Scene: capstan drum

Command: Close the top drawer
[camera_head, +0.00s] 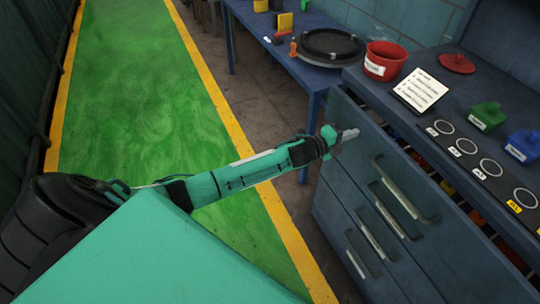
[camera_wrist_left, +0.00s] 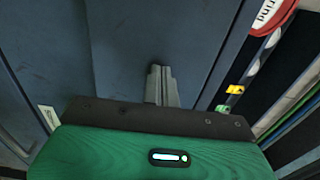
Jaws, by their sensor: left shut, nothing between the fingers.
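The top drawer (camera_head: 375,150) of the blue-grey cabinet is partly open. Its front stands out from the counter, and a strip of its inside with coloured items shows behind the front's top edge. A metal bar handle (camera_head: 405,192) is on this front. My left gripper (camera_head: 347,135) is shut and empty, at the far upper corner of the drawer front. In the left wrist view, its closed fingers (camera_wrist_left: 160,82) point at a blue-grey panel (camera_wrist_left: 125,45). I cannot tell whether they touch it. My right gripper is not in view.
Lower drawers with bar handles (camera_head: 366,238) look shut. The counter above holds a red bowl (camera_head: 385,60), a white card (camera_head: 420,90), a green block (camera_head: 487,116) and a blue block (camera_head: 523,146). A blue table (camera_head: 315,80) stands beyond. The green floor at left is clear.

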